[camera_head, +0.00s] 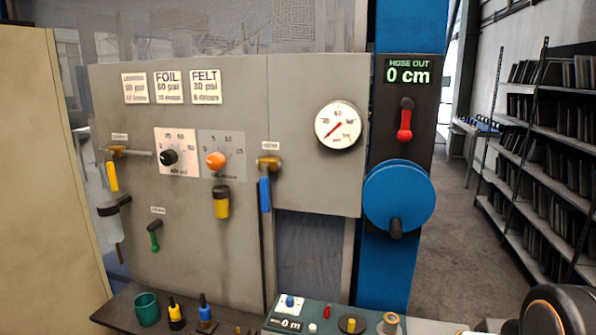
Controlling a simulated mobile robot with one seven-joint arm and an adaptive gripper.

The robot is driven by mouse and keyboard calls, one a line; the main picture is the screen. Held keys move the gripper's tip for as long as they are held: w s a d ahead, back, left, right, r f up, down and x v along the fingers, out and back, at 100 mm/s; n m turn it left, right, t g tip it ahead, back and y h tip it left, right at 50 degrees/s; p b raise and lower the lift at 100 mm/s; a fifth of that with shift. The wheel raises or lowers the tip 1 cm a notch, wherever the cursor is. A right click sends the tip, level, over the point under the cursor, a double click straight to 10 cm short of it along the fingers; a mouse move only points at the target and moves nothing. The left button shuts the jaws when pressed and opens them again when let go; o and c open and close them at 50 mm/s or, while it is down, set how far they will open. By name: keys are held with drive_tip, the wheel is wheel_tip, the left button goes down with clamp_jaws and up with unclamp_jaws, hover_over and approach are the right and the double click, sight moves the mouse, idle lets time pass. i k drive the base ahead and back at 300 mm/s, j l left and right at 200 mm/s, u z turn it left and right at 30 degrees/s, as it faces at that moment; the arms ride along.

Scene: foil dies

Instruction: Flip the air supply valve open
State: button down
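A grey wall panel (235,120) carries several valves. At its left edge a brass valve (118,151) has a yellow lever (112,177) hanging straight down and a pipe running right from it. A second brass valve (268,162) near the panel's middle has a blue lever (265,194), also hanging down. A small green lever (154,241) sits lower left and hangs slightly tilted. The small labels above these levers are too blurred to read, so I cannot tell which is the air supply. My gripper is not in view.
A round pressure gauge (338,126), a black knob (169,157) and an orange knob (215,161) are on the panel. A blue hose reel (399,196) and red lever (405,125) stand right. A shelf (180,306) holds small items. Bare floor (450,240) lies right.

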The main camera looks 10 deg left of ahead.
sight(110, 165)
drive_tip(key=j+u, duration=0.95)
drive_tip(key=i+j+u, duration=0.15)
drive_tip(key=j+u, duration=0.15)
drive_tip(key=u, duration=0.15)
drive_tip(key=i+l, duration=0.5)
drive_tip(key=i, duration=0.35)
drive_tip(key=j, duration=0.2)
drive_tip(key=l, duration=0.35)
drive_tip(key=k, duration=0.05)
